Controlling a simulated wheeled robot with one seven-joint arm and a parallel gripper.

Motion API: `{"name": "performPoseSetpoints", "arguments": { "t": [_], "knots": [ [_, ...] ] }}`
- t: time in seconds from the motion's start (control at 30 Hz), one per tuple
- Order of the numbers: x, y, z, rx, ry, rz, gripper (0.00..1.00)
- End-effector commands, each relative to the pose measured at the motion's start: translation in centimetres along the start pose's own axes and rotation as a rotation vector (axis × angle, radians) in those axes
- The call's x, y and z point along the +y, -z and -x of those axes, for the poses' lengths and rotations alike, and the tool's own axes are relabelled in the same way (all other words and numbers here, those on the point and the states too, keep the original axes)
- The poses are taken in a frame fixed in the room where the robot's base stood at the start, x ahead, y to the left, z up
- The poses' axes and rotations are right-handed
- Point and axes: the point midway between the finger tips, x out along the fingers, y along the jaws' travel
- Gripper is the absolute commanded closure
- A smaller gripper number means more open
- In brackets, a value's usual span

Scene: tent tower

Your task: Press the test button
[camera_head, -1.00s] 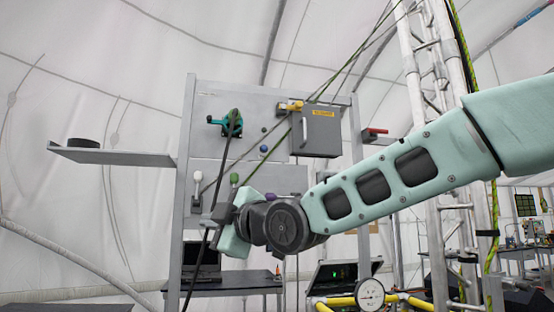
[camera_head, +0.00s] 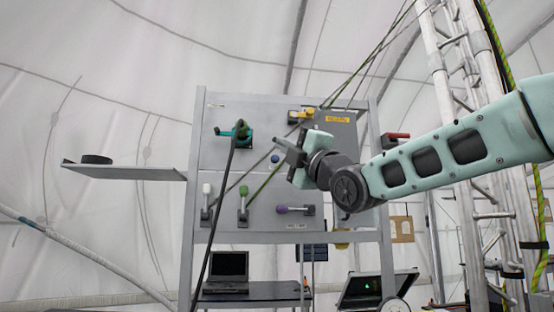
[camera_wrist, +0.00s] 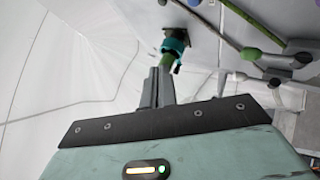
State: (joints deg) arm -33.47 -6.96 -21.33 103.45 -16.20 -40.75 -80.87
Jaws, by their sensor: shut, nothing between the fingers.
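A small round blue button (camera_head: 275,158) is on the upper grey panel of the rack, just left of my gripper in the head view. I cannot read any label marking it as the test button. My gripper (camera_head: 283,147) is in front of the panel between the teal connector and the grey box, its fingers pointing left. In the wrist view the gripper fingers (camera_wrist: 157,88) are together and empty, with the teal connector (camera_wrist: 175,45) beyond them. I cannot tell whether the fingertips touch the panel.
The rack also holds white (camera_head: 206,188), green (camera_head: 243,190) and purple (camera_head: 282,209) levers, and a grey box (camera_head: 340,126) with a yellow label. A side shelf (camera_head: 125,172) juts left. A dark cable hangs from the teal connector (camera_head: 240,132). A laptop (camera_head: 227,270) sits below.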

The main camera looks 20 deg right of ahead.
Motion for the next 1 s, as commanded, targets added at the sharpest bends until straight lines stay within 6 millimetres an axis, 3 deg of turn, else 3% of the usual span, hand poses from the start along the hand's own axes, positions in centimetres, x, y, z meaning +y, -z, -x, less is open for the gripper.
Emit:
{"name": "performPoseSetpoints", "arguments": {
  "t": [0.37, 0.63, 1.0],
  "knots": [
    [-0.7, -1.0, -1.6, -0.002, 0.004, -0.001, 1.00],
    [-2.6, -2.9, -4.2, -0.002, 0.005, 0.001, 1.00],
    [-4.5, -4.4, -6.0, 0.000, 0.001, -0.001, 1.00]
  ]
}}
